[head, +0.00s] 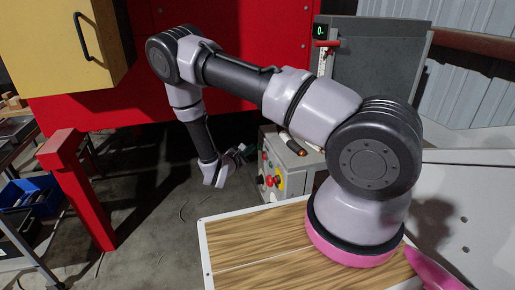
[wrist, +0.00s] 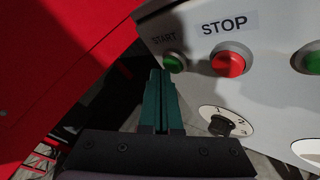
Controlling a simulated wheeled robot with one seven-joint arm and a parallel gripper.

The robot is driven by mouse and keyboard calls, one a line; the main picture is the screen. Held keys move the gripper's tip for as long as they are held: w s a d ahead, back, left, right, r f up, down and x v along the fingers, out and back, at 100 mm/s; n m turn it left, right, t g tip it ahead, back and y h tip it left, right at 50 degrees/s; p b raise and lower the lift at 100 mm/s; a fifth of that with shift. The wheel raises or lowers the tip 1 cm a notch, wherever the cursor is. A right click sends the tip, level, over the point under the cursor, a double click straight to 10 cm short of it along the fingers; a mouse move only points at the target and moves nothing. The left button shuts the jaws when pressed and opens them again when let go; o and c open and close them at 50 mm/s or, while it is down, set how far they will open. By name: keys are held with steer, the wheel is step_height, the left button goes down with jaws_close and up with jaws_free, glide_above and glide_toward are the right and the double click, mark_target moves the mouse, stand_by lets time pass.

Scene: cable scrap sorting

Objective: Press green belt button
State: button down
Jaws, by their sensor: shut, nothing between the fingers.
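A green button (wrist: 174,62) under a START label sits at the left end of a grey control panel (wrist: 265,105) in the wrist view. A second green button (wrist: 312,62) is partly cut off at the right edge; its label is out of view. My gripper (wrist: 161,72) is shut and empty, its teal fingertips just below and left of the START button. I cannot tell whether they touch it. In the head view my gripper (head: 242,153) is at the left side of the control box (head: 297,163).
A red STOP button (wrist: 228,62) is right of START, with a black rotary knob (wrist: 228,122) below. A red machine panel (wrist: 50,50) stands left of the fingers. A red post (head: 80,190) and blue bin (head: 30,190) are farther left in the head view.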

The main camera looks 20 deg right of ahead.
steer(key=shift+d, duration=0.5)
stand_by(0.3)
stand_by(0.4)
steer(key=shift+a, duration=0.9)
steer(key=shift+a, duration=2.5)
steer(key=shift+r, duration=0.1)
